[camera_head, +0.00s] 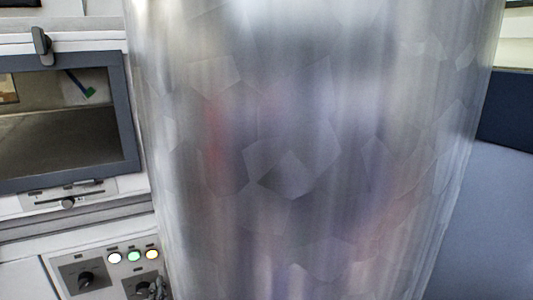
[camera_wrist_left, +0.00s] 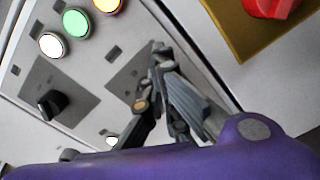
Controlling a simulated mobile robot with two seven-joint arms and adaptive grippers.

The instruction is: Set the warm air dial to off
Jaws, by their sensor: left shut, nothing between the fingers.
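A control panel with two dark dials shows at lower left in the head view; labels are too small to tell which is the warm air dial. The left dial (camera_head: 86,280) sits on a grey plate; it also shows in the left wrist view (camera_wrist_left: 50,105). The right dial (camera_head: 141,288) is partly covered by my left gripper (camera_head: 157,288). In the left wrist view my left gripper (camera_wrist_left: 160,52) is shut and empty, its tips over the right dial's grey plate (camera_wrist_left: 129,72). That dial is hidden there, so I cannot tell whether they touch. My right gripper is not in view.
A large shiny metal cylinder (camera_head: 310,150) blocks the middle of the head view. White, green (camera_head: 134,255) and amber lights sit above the dials. A framed window (camera_head: 70,120) is above them. A red knob (camera_wrist_left: 268,6) on a yellow plate (camera_wrist_left: 235,35) is nearby.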

